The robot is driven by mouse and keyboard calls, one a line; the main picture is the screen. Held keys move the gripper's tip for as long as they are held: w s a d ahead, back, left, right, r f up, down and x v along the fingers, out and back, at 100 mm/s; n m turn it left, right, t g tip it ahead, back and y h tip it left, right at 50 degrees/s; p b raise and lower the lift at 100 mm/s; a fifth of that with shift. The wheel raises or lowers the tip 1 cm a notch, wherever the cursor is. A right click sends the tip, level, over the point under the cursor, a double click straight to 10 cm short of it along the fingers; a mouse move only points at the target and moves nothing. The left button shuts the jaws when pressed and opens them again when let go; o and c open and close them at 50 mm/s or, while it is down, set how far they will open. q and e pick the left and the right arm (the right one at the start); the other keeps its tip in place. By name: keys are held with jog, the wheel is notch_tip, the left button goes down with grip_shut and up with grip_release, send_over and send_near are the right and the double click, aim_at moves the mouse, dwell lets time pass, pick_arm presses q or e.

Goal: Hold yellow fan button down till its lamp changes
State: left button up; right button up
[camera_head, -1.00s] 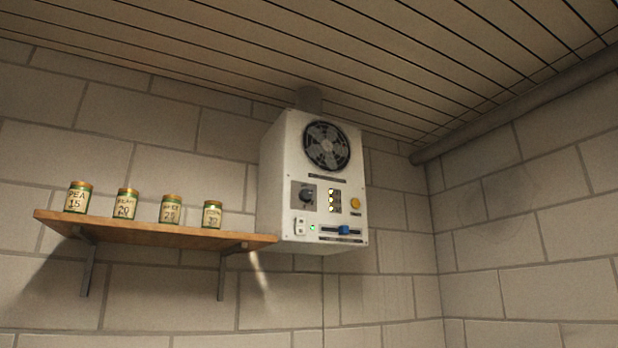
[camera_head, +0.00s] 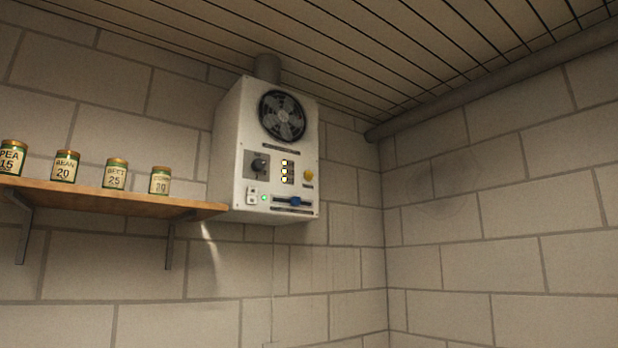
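A white fan box (camera_head: 228,165) hangs high on the block wall, with a round dark fan (camera_head: 283,116) in its upper front. The yellow button (camera_head: 308,174) is at the right of its panel. Neither of my grippers is in view, and nothing touches the button.
A wooden shelf (camera_head: 110,196) on brackets runs left from the box, carrying several labelled seed tins (camera_head: 66,167). A pipe (camera_head: 480,86) runs along the ceiling corner at the right. The wall below is bare.

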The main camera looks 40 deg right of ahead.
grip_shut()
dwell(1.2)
